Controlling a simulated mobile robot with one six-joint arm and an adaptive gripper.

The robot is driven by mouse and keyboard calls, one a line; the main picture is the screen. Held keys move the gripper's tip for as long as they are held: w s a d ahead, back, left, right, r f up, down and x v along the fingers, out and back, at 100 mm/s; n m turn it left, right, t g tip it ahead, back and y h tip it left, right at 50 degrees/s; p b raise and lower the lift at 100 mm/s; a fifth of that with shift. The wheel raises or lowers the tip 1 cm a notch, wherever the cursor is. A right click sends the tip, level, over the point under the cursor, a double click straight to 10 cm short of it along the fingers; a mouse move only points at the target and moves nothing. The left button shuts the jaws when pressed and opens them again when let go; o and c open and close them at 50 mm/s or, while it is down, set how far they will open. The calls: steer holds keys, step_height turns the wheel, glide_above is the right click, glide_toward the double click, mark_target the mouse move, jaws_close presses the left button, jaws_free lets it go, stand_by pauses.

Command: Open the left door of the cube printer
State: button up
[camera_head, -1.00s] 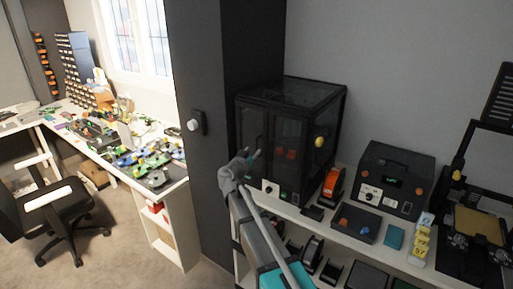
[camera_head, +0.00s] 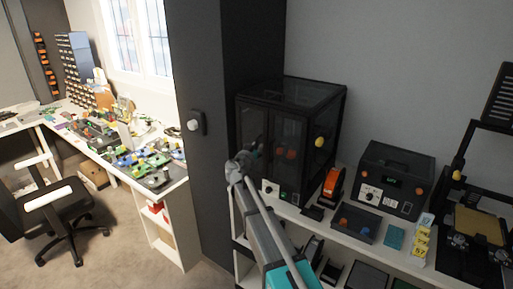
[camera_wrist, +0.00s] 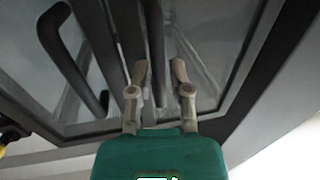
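The cube printer (camera_head: 300,93) is a black-framed box with glass panels, standing on the white shelf. Its left door (camera_head: 252,128) looks closed in the head view. My gripper (camera_head: 246,156) is in front of the lower part of the doors; its fingers are hard to make out there. In the wrist view my gripper (camera_wrist: 160,72) is open, with a slim dark upright handle (camera_wrist: 154,40) showing between its fingers. I cannot tell whether they touch it. A second dark looped handle (camera_wrist: 75,62) stands to the left on the glass.
A dark cabinet (camera_head: 215,120) stands close on the left of the printer. An orange device (camera_head: 333,186) and a dark control box (camera_head: 397,175) stand to its right on the white shelf (camera_head: 375,242). A yellow round knob (camera_head: 320,141) sits on the printer.

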jaws_close()
steer(key=shift+d, duration=0.1)
